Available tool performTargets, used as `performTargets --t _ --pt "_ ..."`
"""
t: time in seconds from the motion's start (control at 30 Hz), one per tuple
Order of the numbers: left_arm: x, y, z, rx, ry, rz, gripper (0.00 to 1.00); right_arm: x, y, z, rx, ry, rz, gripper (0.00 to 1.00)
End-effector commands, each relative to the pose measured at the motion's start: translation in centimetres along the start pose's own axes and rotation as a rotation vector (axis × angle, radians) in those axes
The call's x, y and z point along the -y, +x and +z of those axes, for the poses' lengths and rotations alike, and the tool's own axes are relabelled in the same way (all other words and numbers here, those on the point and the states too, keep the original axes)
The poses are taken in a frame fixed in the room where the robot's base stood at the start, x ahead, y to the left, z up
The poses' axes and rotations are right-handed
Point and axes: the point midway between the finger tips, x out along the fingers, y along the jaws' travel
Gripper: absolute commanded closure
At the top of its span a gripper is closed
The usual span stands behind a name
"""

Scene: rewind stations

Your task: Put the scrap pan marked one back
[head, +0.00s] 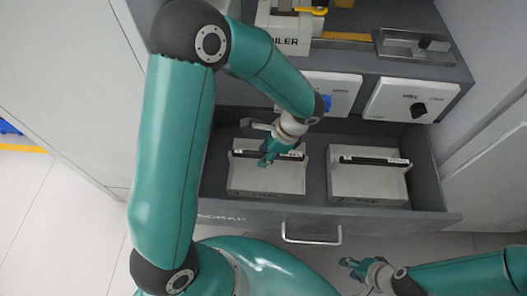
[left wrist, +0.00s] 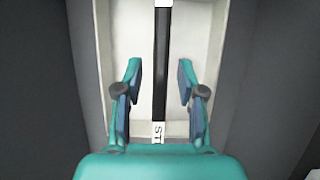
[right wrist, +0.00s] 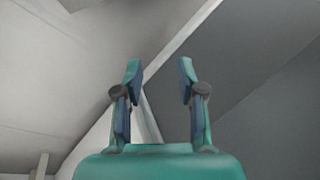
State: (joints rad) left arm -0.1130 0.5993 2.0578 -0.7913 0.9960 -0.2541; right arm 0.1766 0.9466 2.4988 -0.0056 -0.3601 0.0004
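Two pale scrap pans sit side by side in the open drawer, the left pan (head: 250,182) and the right pan (head: 368,187). Each has a dark bar handle with small light labels; I cannot read which is marked one. My left gripper (head: 270,158) is over the left pan's bar. In the left wrist view my left gripper (left wrist: 158,82) is open, its fingers on either side of the dark bar (left wrist: 161,60), apart from it. The letters "ST" show on the bar's label. My right gripper (head: 350,264) is in front of the drawer; in the right wrist view (right wrist: 158,82) it is open and empty.
The grey drawer (head: 435,205) is pulled out, with a metal handle (head: 312,240) on its front. Above it are two white panels with a blue knob (head: 326,103) and a black knob (head: 418,110). A metal plate device (head: 412,46) stands on the top right.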

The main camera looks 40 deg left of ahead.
Motion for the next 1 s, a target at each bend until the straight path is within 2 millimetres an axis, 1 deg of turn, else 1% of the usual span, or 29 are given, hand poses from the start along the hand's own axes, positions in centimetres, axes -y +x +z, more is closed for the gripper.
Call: performTargets --t 0.17,0.27,0.33,0.47,0.8,0.9,1.0 --pt "0.0 0.4 -0.1 0.0 0.0 0.0 0.61 -0.1 0.3 0.0 0.0 0.0 0.0 0.61" --pt "0.1 -0.6 -0.1 -0.002 -0.001 -0.003 0.61 0.0 -0.1 0.0 0.0 0.0 0.0 0.61" --pt "0.1 -1.6 -0.1 -0.002 -0.001 -0.003 0.61 0.1 -0.3 0.0 0.0 0.0 0.0 0.61" --pt "0.0 -4.1 -0.3 -0.004 0.0 -0.004 0.61 0.3 -0.9 0.0 0.0 0.0 0.0 0.61" --pt "0.0 -12.2 -0.4 -0.003 -0.001 -0.004 0.61 0.8 -2.3 0.0 0.0 0.0 0.0 0.61" --pt "0.0 -14.0 -0.4 -0.003 -0.001 -0.003 0.61 0.9 -2.6 0.0 0.0 0.0 0.0 0.61" --pt "0.0 -15.4 -0.3 -0.002 -0.001 -0.001 0.61 1.0 -2.8 0.0 0.0 0.0 0.0 0.61"
